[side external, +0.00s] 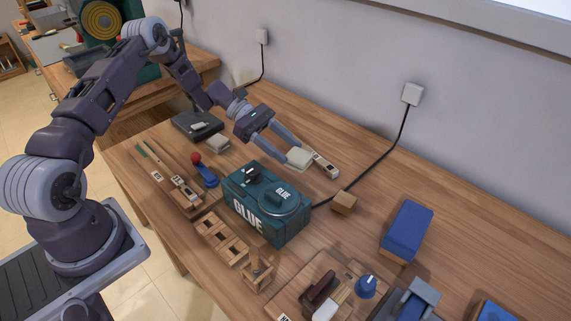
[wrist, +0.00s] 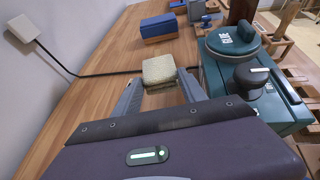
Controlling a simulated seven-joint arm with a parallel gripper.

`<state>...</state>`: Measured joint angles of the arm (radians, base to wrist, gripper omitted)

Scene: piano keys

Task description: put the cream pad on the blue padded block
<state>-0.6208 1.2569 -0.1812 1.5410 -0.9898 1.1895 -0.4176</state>
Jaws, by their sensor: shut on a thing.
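The cream pad (side external: 299,158) is held between the fingertips of my gripper (side external: 293,152), above the table behind the glue box. In the wrist view the pad (wrist: 159,70) sits at the ends of both fingers of my gripper (wrist: 159,80), its speckled side facing the camera. The blue padded block (side external: 408,225), blue on top with a wooden base, stands on the table to the right, apart from my gripper. It also shows in the wrist view (wrist: 158,27), beyond the pad, with nothing visible on top.
A green glue box (side external: 268,203) stands in front of my gripper. A small wooden block (side external: 344,202) and a black cable (side external: 378,168) lie between my gripper and the blue padded block. Several tools crowd the front.

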